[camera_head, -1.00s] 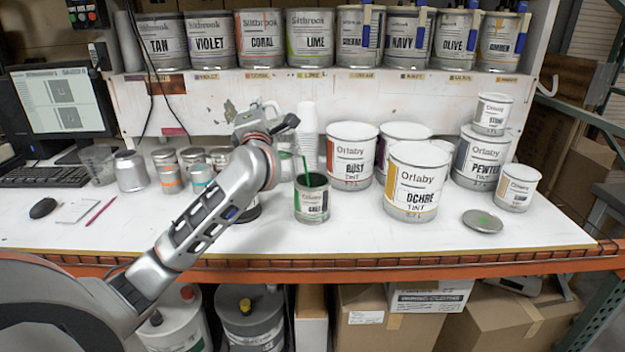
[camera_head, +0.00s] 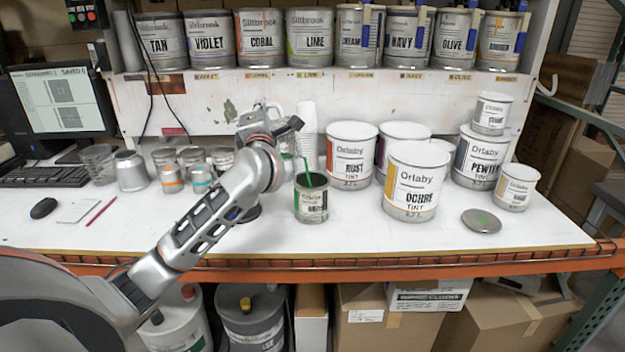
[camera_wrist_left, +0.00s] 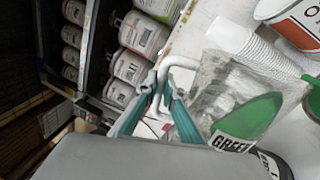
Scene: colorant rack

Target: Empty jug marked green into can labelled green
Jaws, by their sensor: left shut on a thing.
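The clear jug (camera_wrist_left: 252,112) holds green liquid and has a label reading GREEN. It shows tilted in the left wrist view. My left gripper (camera_wrist_left: 158,100) is shut on its white handle (camera_wrist_left: 178,62). In the head view my own arm hides most of the jug and the fingers. The small can (camera_head: 311,204) with a green-marked label stands upright on the bench, just right of my wrist. A thin green streak (camera_head: 306,168), like a pouring stream, runs down into its open top. The can's lettering is too small to read surely. My right gripper is out of view.
White cups (camera_head: 307,120) are stacked behind the can. The RUST tin (camera_head: 350,150) and OCHRE tin (camera_head: 415,180) stand to its right, with a loose lid (camera_head: 481,221) beyond. Small tins stand left of my arm. The front strip of the bench is clear.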

